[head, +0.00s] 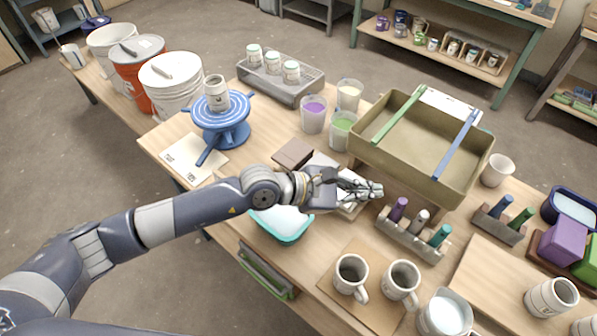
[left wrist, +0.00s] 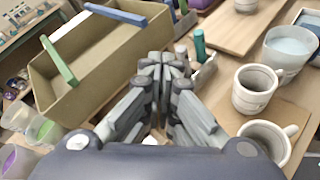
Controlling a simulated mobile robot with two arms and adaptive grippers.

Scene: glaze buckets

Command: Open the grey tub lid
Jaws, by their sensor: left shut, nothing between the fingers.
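My left gripper (head: 366,189) reaches in from the left over the middle of the workbench. It is shut and empty; its closed fingers also show in the left wrist view (left wrist: 166,88). Three lidded buckets stand at the table's far left: a near white one (head: 175,98), an orange one (head: 133,76) and a far white one (head: 106,48). Their pale lids have handles, and all are well away from the gripper. I cannot tell which of these, if any, is the grey tub. Pale flat items under the gripper are partly hidden. My right gripper is out of view.
A tan box (head: 425,148) with green and blue bars stands right behind the gripper. A tool rack (head: 411,238) and mugs (head: 351,276) are close in front. A teal basin (head: 281,224) lies under my arm; a blue turntable (head: 222,122) holds a jar.

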